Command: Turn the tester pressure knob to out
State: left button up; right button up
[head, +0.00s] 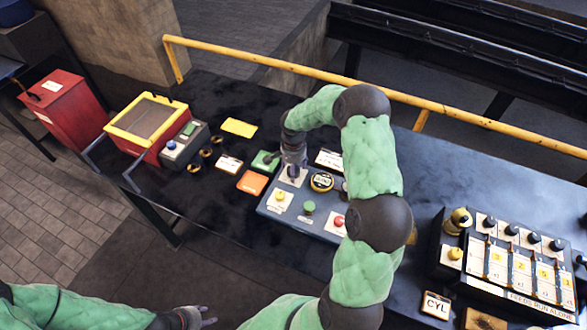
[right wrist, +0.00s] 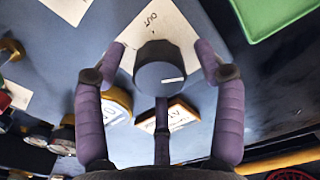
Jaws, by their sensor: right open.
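The tester (head: 262,207) is a blue-grey panel on the dark bench in the head view. Its dark round pressure knob (right wrist: 160,72) sits on a white card (right wrist: 178,22) marked OUT in the right wrist view. A short white mark on the knob's face points right and slightly down, away from OUT. My right gripper (head: 293,172) is over this knob; its open fingers (right wrist: 161,80) stand around the knob with gaps visible. In the head view the gripper mostly hides the knob. My left gripper (head: 207,316) is low at the bottom left, empty, its opening unclear.
Green (head: 279,207), yellow and red buttons sit on the tester near my right arm. A yellow-framed red box (head: 150,118) stands left, and a lettered counter panel (head: 515,265) stands right. A yellow rail (head: 300,68) runs behind the bench.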

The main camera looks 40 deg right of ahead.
jog(key=c, duration=1.1)
jog(key=shift+c, duration=0.2)
jog(key=shift+n, duration=0.4)
jog(key=n, duration=0.3)
jog(key=shift+n+b, duration=0.3)
jog(key=shift+n, duration=0.1)
jog(key=n, duration=0.9)
jog(key=shift+r, duration=0.1)
jog(key=shift+n+p, duration=0.5)
jog(key=shift+n, duration=1.8)
jog(key=shift+w, duration=0.1)
